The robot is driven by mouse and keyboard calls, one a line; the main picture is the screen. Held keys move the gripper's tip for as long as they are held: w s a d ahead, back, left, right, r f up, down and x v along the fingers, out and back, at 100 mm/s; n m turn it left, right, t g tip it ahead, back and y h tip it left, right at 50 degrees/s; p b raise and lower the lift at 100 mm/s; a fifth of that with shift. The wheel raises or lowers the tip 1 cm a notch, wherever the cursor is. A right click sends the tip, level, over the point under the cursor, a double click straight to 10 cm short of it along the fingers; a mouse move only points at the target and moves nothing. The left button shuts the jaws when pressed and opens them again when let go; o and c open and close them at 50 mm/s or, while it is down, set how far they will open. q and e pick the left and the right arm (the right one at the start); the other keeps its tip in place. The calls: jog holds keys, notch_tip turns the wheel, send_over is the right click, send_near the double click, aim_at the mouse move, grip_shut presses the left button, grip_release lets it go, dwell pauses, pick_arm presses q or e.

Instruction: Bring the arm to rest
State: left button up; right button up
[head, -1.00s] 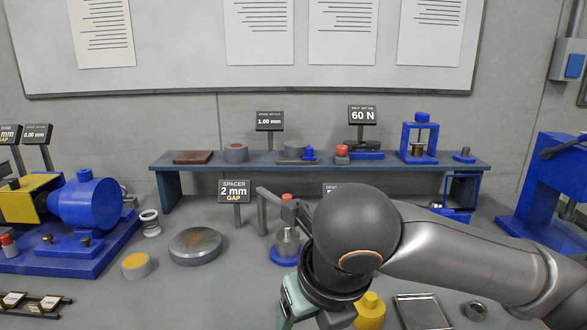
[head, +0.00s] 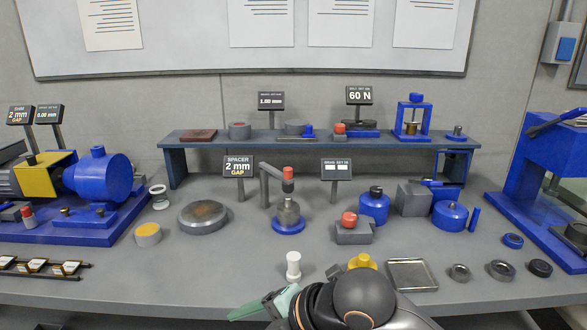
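My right arm's dark round wrist (head: 362,298) is at the bottom middle of the head view, low at the table's front edge. Its pale green gripper (head: 262,305) points left. The fingers are seen edge-on and partly hidden by the wrist, so I cannot tell if they are open or shut, and no held object shows. My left arm and gripper are not in view.
Near the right gripper stand a white spool-shaped piece (head: 293,267), a yellow knob (head: 362,262) and a metal tray (head: 412,274). Several rings lie to the right. A blue motor rig (head: 98,180) is left, a blue press (head: 553,170) right. A raised shelf (head: 230,143) runs behind.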

jog(key=s+d+f+m+t+h, duration=0.1)
jog(key=s+d+f+m+t, duration=0.15)
jog(key=d+f+m, duration=0.65)
jog(key=s+d+f+m+t+h, duration=0.2)
jog(key=d+f+m+t, duration=0.15)
jog(key=f+m, duration=1)
jog(key=s+d+f+m+h, duration=0.2)
jog(key=s+d+f+m, duration=0.2)
jog(key=s+d+f, duration=0.3)
pick_arm(q)
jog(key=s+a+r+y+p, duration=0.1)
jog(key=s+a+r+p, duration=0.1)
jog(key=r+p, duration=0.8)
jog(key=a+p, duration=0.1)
jog(key=p, duration=0.3)
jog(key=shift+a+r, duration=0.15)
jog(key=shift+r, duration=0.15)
pick_arm(e)
jog(key=s+d+r+h, duration=0.1)
jog(key=d+r, duration=0.2)
jog(key=r, duration=0.8)
jog(key=shift+s+d+r, duration=0.25)
jog(key=shift+s+r, duration=0.05)
jog(key=shift+r, duration=0.1)
jog(key=shift+m, duration=0.25)
